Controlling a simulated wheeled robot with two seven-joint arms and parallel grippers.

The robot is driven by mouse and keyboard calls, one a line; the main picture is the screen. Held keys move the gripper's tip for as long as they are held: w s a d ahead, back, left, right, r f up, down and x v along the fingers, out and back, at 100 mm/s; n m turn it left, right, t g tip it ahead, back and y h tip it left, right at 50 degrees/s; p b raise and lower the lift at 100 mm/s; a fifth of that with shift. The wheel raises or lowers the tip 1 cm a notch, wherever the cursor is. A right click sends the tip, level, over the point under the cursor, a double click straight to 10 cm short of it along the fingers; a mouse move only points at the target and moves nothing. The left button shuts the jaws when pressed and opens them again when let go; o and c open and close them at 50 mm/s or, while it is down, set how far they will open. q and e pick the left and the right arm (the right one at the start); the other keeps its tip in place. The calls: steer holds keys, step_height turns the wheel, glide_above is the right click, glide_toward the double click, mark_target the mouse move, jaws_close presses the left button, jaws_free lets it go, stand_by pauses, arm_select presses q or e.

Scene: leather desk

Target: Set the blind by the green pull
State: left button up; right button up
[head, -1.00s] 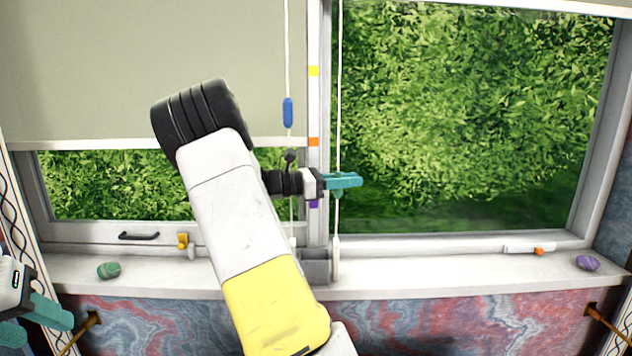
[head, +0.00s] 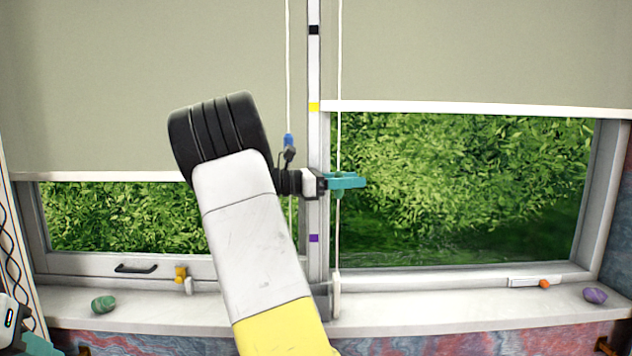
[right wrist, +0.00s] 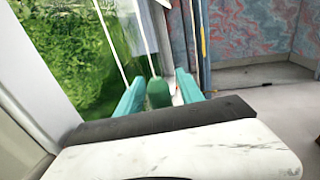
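My right gripper (head: 346,181) is at the right-hand cord (head: 338,240), beside the window's middle post. In the head view the fingers hide most of the pull. The right blind (head: 480,50) hangs partly down, its white bottom rail (head: 480,108) about level with the yellow mark (head: 314,107) on the post. My left gripper (head: 38,345) is at the lower left corner, mostly cut off, empty and apart from the cords.
The left blind (head: 100,90) hangs lower, with a blue pull (head: 288,141) on its cord, partly behind my gripper. The post also has a black mark (head: 314,30) and a purple mark (head: 314,238). A green stone (head: 104,304) and a purple stone (head: 595,295) lie on the sill.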

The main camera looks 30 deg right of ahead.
steer(key=v, duration=0.8)
stand_by(0.4)
